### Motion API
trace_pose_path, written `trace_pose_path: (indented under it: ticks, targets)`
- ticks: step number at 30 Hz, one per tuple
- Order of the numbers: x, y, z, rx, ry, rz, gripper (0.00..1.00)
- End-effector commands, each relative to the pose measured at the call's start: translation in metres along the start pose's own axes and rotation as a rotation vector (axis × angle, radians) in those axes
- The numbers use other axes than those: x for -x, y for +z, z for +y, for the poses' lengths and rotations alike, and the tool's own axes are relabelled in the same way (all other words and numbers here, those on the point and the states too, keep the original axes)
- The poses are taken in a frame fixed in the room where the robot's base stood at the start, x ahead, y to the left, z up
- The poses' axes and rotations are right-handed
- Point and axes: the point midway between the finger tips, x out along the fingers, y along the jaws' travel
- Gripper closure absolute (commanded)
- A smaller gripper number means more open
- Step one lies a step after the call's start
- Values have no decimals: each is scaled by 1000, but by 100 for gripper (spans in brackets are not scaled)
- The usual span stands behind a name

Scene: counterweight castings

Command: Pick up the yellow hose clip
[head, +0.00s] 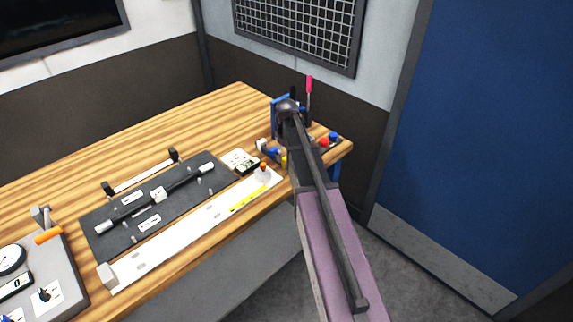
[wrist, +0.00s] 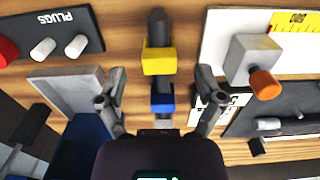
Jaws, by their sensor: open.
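The yellow hose clip (wrist: 158,61) lies on the wooden bench, in the middle of the wrist view, with a dark piece at its top end. Only a sliver of yellow (head: 284,160) shows beside my arm in the head view. A blue clip of like shape (wrist: 162,99) lies close below it in the wrist view. My gripper (wrist: 160,78) is open, with one finger at each side of the clips and a gap on both sides. Nothing is held. In the head view my arm hides the gripper.
A block marked PLUGS (wrist: 50,40) with white pegs and a grey tray (wrist: 72,88) stand to the left in the wrist view. A grey block with an orange knob (wrist: 264,83) on a white rail stands to the right. A dark fixture board (head: 160,205) lies further along the bench.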

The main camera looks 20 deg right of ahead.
Motion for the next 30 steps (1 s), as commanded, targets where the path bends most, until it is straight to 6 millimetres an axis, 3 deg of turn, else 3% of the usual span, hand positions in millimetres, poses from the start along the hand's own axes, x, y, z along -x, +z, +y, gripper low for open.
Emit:
trace_pose_path:
  ticks: [10,30]
  targets:
    - [-27,-1,0,0,0,0,13]
    - [-30,-1,0,0,0,0,13]
